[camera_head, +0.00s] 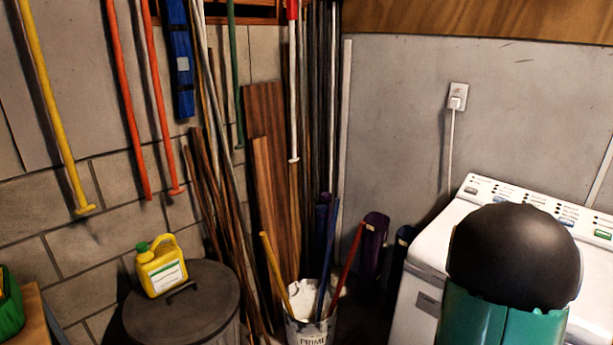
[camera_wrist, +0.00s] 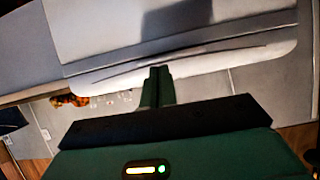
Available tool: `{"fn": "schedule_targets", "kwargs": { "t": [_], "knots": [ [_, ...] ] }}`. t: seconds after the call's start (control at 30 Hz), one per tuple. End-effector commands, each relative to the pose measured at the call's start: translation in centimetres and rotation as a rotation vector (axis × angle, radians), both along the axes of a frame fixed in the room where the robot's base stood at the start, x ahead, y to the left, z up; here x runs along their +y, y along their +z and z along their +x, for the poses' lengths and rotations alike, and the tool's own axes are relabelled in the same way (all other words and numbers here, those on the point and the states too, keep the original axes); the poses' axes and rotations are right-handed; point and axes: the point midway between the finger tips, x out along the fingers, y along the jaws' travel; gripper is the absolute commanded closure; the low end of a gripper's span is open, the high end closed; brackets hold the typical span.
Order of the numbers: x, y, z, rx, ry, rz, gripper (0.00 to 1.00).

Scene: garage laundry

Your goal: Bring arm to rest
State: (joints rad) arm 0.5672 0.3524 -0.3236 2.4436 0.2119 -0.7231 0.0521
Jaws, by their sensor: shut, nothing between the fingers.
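My gripper (camera_wrist: 158,72) shows in the wrist view, with its dark green fingers together and nothing between them. Its fingertips are in front of a pale, rounded-edged surface, and I cannot tell the gap between them. A black dome on a green body at the right of the head view is part of my arm. It hides part of the white washer-like machine (camera_head: 425,255). My gripper's fingers do not show in the head view.
A yellow jug (camera_head: 162,272) stands on a lidded grey bin (camera_head: 205,310). A primer bucket (camera_head: 311,330) holds several coloured sticks. Wooden boards (camera_head: 270,170) and poles lean in the corner. A wall outlet (camera_head: 457,96) is above the machine. A green container (camera_head: 10,305) is at far left.

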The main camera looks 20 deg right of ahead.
Motion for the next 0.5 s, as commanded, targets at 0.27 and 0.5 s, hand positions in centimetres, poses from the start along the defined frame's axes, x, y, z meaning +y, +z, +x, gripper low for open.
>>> {"fn": "schedule_targets", "kwargs": {
  "t": [0.27,0.5],
  "knots": [
    [6.2,3.6,5.3,-0.004,0.164,0.116,1.0],
    [18.0,9.1,9.5,0.069,0.448,0.265,1.0]
  ]
}}
